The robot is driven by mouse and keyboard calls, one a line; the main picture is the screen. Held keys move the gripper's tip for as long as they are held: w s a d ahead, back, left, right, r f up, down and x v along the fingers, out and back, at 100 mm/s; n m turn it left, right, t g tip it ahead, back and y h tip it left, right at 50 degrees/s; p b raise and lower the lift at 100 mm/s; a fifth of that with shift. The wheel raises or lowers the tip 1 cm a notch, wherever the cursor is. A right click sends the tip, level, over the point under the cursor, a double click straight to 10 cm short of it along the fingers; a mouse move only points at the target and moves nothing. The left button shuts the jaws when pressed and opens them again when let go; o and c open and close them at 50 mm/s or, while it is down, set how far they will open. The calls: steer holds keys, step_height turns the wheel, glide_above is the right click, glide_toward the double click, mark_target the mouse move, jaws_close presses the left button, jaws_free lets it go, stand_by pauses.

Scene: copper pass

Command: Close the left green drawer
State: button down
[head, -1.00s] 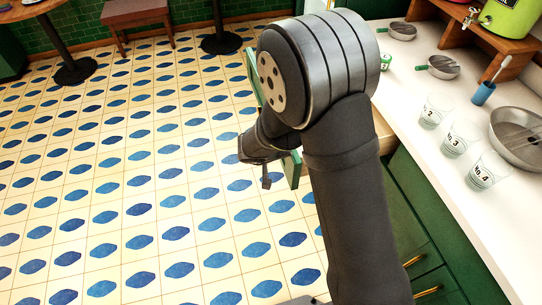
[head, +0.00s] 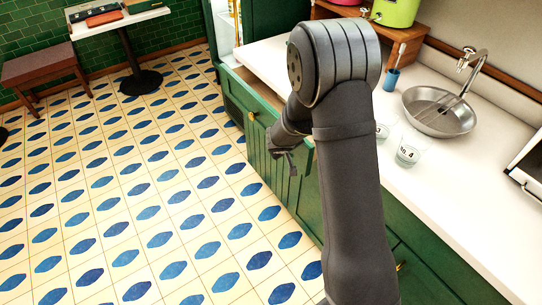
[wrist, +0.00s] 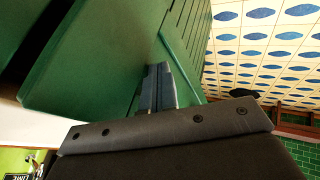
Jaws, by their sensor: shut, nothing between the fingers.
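The green drawer front (head: 240,92) shows at the left part of the counter, left of my arm. A narrow brown wooden strip runs along its top, and I cannot tell whether the drawer still stands out a little. My gripper (head: 289,165) hangs beside the green cabinet front, partly hidden by my own wrist. In the wrist view, my gripper (wrist: 158,88) has its fingers together and empty, close to a smooth green panel (wrist: 95,60). A dark gap shows at that panel's upper left. Whether the fingertips touch the green surface is unclear.
A brass knob (head: 250,116) sits on the cabinet front. The tiled floor (head: 130,200) at left is open, with a bench (head: 40,70) farther back.

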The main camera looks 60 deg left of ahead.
steer(key=shift+w, duration=2.5)
steer(key=s+d+r, duration=0.4)
steer(key=s+r, duration=0.4)
steer(key=s, duration=0.1)
glide_toward(259, 115)
step_height(259, 115, down, 6)
steer(key=a, duration=0.2)
steer(key=w, duration=0.2)
steer(key=shift+w+a+f, duration=0.25)
steer(key=shift+w+a, duration=0.1)
steer(key=shift+w, duration=0.5)
